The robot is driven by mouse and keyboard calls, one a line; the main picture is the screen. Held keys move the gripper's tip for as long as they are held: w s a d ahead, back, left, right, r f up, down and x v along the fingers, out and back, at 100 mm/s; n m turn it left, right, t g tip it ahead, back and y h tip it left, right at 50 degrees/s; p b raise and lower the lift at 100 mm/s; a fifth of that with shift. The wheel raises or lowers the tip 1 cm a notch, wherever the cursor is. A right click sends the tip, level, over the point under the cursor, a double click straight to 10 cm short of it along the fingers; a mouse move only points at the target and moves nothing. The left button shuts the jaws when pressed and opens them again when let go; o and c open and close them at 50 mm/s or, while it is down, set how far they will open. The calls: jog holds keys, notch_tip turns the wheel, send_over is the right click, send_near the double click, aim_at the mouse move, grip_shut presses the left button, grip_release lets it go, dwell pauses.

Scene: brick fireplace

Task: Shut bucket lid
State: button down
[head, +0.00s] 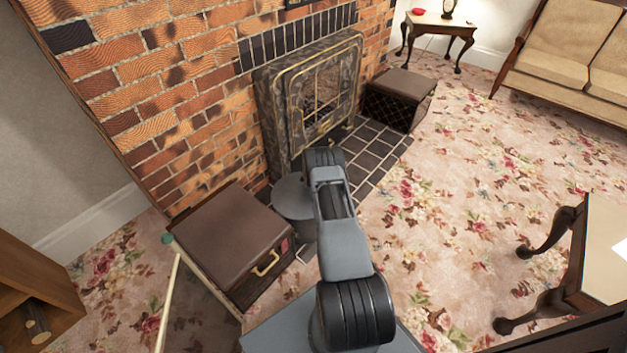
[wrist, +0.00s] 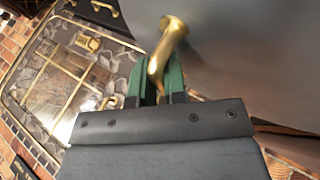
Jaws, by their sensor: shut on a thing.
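In the wrist view my gripper (wrist: 160,82) has its two green fingers closed on a curved brass handle (wrist: 168,45). The handle joins a smooth grey surface (wrist: 240,50), which looks like the bucket lid. In the head view a grey round bucket (head: 290,196) stands by the hearth, partly hidden behind my arm. My gripper is hidden there by my own arm links. I cannot tell how far the lid is raised.
A brown box (head: 225,232) with a gold handle is close at the left. A second box (head: 405,85) is on the far hearth side. A table (head: 590,250) stands at the right; floral carpet (head: 450,200) between is clear.

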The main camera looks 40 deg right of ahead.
jog(key=shift+f, duration=0.3)
jog(key=c, duration=1.2)
grip_release()
jog(key=shift+f, duration=0.1)
jog(key=p+v, duration=0.4)
jog(key=v, duration=1)
jog(key=shift+w+d, duration=0.15)
